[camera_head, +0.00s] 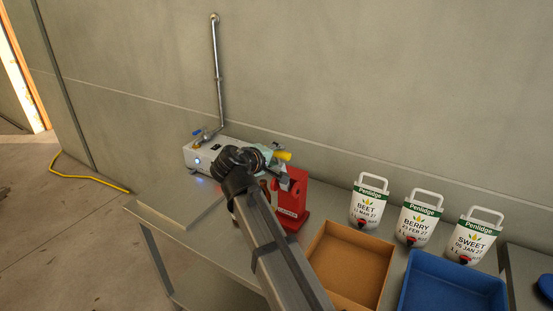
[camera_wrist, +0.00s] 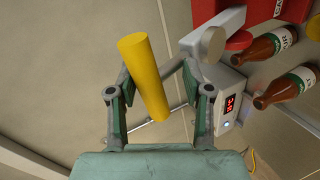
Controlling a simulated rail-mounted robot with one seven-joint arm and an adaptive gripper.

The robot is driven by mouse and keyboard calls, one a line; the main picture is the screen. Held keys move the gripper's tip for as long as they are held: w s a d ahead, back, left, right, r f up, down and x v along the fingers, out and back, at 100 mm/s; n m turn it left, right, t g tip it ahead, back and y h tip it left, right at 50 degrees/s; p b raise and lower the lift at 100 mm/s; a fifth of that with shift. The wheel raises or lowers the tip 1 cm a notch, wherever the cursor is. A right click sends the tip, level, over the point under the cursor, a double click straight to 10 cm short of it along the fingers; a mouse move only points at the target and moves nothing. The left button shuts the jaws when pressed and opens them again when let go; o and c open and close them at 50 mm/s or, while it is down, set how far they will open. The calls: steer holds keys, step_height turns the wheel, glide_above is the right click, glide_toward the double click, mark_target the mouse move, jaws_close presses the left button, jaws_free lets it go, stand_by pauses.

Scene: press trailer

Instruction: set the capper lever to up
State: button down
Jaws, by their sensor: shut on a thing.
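The capper (camera_head: 292,200) is a red stand on the bench, partly hidden behind my arm in the head view. Its red body also shows at the top of the wrist view (camera_wrist: 225,20). The capper lever ends in a yellow handle (camera_head: 283,156), which sits above the red body. In the wrist view the yellow handle (camera_wrist: 142,70) runs at a slant between my fingers. My gripper (camera_head: 271,154) is shut on this handle, with one finger on each side in the wrist view (camera_wrist: 155,85). The lever's exact angle is hard to judge.
A white machine (camera_head: 202,156) with a pipe stands left of the capper. Brown bottles (camera_wrist: 285,85) show in the wrist view. An orange-brown tray (camera_head: 318,250), a blue tray (camera_head: 415,262) and three white pouches, one labelled BEET (camera_head: 368,207), are to the right. A wall is behind.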

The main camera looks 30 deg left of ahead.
steer(key=shift+w+d+f, duration=0.15)
steer(key=shift+w, duration=0.05)
steer(key=c, duration=1)
jaws_free()
steer(key=shift+w+f, duration=0.15)
steer(key=shift+w, duration=0.05)
steer(key=shift+s, duration=0.1)
steer(key=v, duration=1.2)
